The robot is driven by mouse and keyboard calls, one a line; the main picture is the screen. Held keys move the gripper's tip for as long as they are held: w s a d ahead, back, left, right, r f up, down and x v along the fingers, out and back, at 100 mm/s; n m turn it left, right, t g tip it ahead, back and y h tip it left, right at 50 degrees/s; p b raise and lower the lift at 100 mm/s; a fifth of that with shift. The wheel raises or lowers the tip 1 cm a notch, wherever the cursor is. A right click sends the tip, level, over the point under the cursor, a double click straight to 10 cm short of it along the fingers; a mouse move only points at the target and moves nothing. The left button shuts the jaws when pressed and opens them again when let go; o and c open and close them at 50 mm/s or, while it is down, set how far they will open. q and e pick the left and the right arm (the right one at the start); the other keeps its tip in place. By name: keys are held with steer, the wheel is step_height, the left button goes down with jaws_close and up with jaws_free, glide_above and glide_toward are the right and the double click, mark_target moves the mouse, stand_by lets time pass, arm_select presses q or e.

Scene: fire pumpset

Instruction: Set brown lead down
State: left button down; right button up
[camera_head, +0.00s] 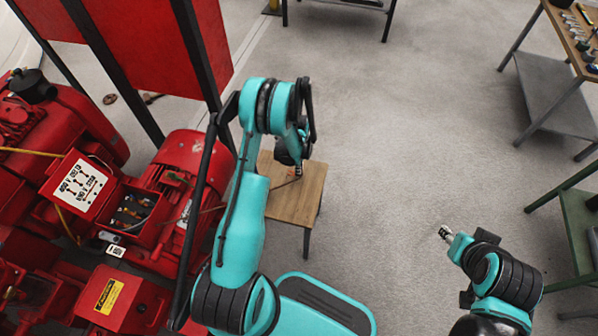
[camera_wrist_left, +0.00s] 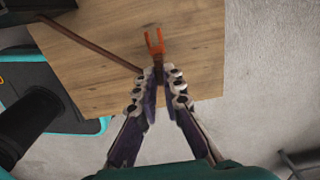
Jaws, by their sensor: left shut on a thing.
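My left gripper (camera_head: 297,170) is over the small wooden table (camera_head: 292,208). In the left wrist view, its fingers (camera_wrist_left: 159,76) are shut on the brown lead (camera_wrist_left: 92,43) near its orange fork-shaped end (camera_wrist_left: 154,42). The fork sticks out beyond the fingertips, and the lead runs off to the upper left across the wooden top (camera_wrist_left: 198,40). Whether the lead touches the wood is not clear. My right gripper (camera_head: 445,233) is off to the right above the floor, too small to tell its state.
The red pumpset with an open terminal box (camera_head: 132,210) and a wiring label (camera_head: 80,187) stands left of the table. Red panels (camera_head: 145,45) rise behind it. A workbench (camera_head: 565,35) and a green-framed table (camera_head: 578,222) are at the right. The middle floor is clear.

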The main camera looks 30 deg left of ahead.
arm_select(q)
step_height(320, 180, down, 3)
steer(key=shift+r+b, duration=0.2)
steer(key=shift+b, duration=0.2)
steer(key=shift+r, duration=0.15)
steer(key=c, duration=1.6)
jaws_free()
steer(key=shift+c, duration=0.2)
